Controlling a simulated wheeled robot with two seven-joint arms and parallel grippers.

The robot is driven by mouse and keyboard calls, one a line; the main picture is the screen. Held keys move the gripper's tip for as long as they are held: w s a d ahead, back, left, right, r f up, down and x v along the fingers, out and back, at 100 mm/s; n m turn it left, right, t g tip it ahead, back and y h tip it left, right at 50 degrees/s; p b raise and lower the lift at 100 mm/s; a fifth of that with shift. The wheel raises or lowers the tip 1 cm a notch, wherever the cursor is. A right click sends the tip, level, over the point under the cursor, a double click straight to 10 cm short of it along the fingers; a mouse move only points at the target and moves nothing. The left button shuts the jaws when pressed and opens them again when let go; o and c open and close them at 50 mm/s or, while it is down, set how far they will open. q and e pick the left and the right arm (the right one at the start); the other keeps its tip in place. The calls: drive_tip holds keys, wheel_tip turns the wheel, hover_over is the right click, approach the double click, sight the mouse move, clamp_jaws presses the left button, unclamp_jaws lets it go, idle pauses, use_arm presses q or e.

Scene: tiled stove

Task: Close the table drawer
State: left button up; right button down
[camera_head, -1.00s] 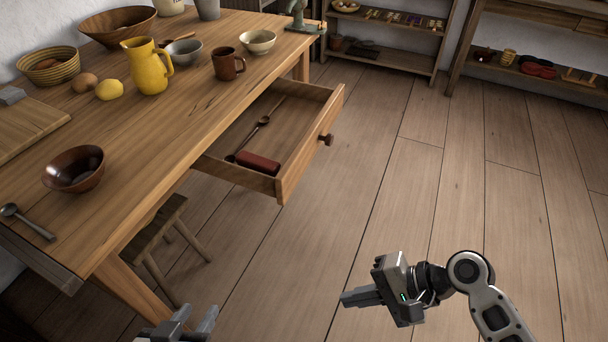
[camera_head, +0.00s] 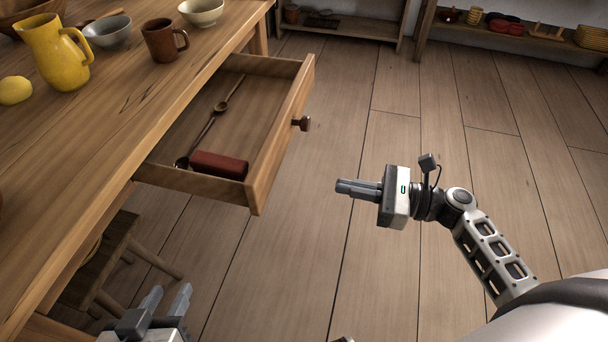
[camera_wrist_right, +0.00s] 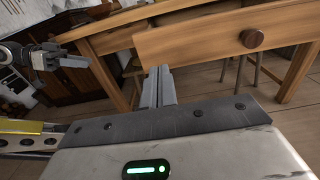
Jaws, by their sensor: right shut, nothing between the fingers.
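The table drawer (camera_head: 283,138) stands pulled out from the wooden table (camera_head: 110,140), with a round dark knob (camera_head: 301,123) on its front. A wooden spoon (camera_head: 210,122) and a dark red block (camera_head: 219,165) lie inside. My right gripper (camera_head: 342,187) is shut and empty, to the right of the drawer front and apart from it, its fingers pointing left. In the right wrist view the drawer front (camera_wrist_right: 200,40) and knob (camera_wrist_right: 252,39) lie beyond the shut fingertips (camera_wrist_right: 158,72). My left gripper (camera_head: 167,296) is open at the bottom edge of the head view, near the stool.
A wooden stool (camera_head: 100,262) stands below the table. A yellow jug (camera_head: 52,55), a brown mug (camera_head: 161,42) and bowls (camera_head: 107,31) stand on the tabletop. Low shelves (camera_head: 345,27) line the back. The floor (camera_head: 400,270) right of the drawer is clear.

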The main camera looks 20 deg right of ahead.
sight(266, 171)
drive_tip(key=x, duration=1.3)
drive_tip(key=shift+w+a, duration=0.1)
drive_tip(key=shift+a, duration=0.15)
drive_tip(key=shift+r, duration=0.1)
